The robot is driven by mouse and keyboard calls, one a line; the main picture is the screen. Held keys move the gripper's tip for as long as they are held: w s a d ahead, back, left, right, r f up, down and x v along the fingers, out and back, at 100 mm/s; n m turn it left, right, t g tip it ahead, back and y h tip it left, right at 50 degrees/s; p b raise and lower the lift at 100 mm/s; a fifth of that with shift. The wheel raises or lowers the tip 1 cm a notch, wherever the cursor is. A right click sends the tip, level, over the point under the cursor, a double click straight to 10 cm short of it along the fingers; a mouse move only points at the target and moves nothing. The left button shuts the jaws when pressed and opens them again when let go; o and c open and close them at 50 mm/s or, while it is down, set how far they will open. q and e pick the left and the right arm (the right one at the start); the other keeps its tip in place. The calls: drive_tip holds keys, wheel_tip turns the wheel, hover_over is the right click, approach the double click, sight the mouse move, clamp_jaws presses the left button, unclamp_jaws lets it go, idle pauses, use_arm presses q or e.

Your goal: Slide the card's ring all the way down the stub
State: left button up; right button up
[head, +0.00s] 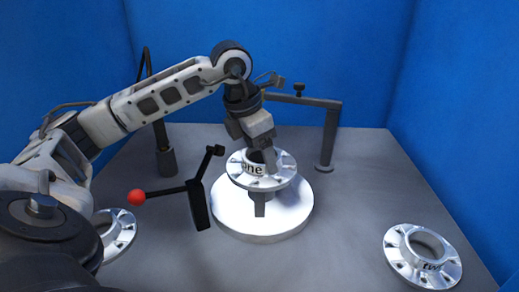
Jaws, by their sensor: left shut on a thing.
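A silver flanged ring marked "one" (282,172) is above the white round plate (228,212) in the middle. My left gripper (260,162) comes down from above and is shut on this ring. A short dark grey upright piece (259,205) shows below the ring, over the plate; I cannot tell whether it is the stub. The ring looks raised above the plate and roughly level. My gripper hides part of its collar and opening. No card can be made out. My right gripper is not in view.
A similar ring marked "tw…" (423,257) lies at the right front. Another silver ring (118,235) is partly hidden behind my arm. A black lever with a red ball (136,197) stands left of the plate. A dark bent post (329,135) stands behind. Blue walls enclose the grey floor.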

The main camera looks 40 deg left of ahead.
use_arm(q)
drive_tip(key=shift+f+b, duration=0.95)
drive_tip(key=shift+f, duration=0.15)
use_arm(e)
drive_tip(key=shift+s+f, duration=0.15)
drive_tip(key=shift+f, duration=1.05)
use_arm(q)
drive_tip(key=o, duration=2.1)
drive_tip(key=shift+s+f, duration=0.1)
drive_tip(key=shift+f, duration=0.15)
drive_tip(key=shift+r, duration=0.45)
drive_tip(key=p+v, duration=0.3)
drive_tip(key=v, duration=1.2)
drive_tip(key=shift+a+r, duration=0.1)
drive_tip(key=shift+r, duration=0.1)
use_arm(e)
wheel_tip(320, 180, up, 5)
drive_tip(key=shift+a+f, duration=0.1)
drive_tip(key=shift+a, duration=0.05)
